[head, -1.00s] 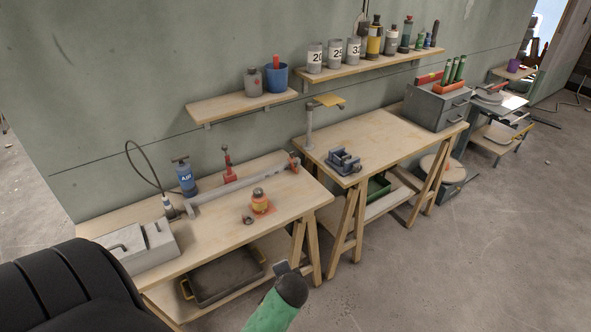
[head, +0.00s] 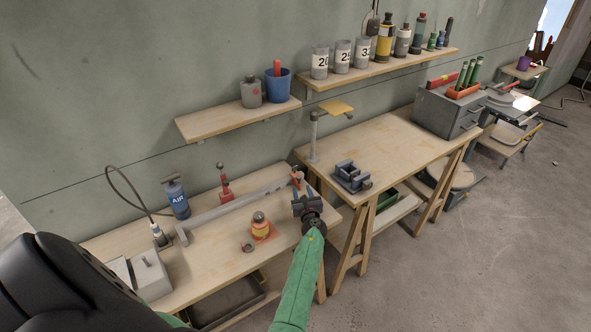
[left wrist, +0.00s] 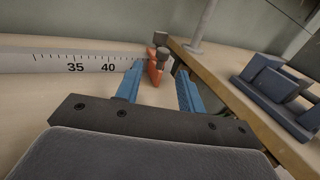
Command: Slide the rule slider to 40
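The rule (head: 235,206) is a long grey bar along the back of the left workbench; its marks 35 and 40 show on its face (left wrist: 52,62) in the left wrist view. The orange-red slider (head: 296,175) sits at the rule's right end. In the left wrist view the slider (left wrist: 154,70) stands to the right of the 40 mark. My left gripper (head: 306,203) is open, its blue fingers (left wrist: 159,88) apart, with the slider between or just beyond their tips. I cannot tell whether they touch it. My right gripper is out of view.
A red tool (head: 225,187) and a blue bottle (head: 177,198) stand behind the rule. A blue-grey vise (head: 351,177) sits on the right bench.

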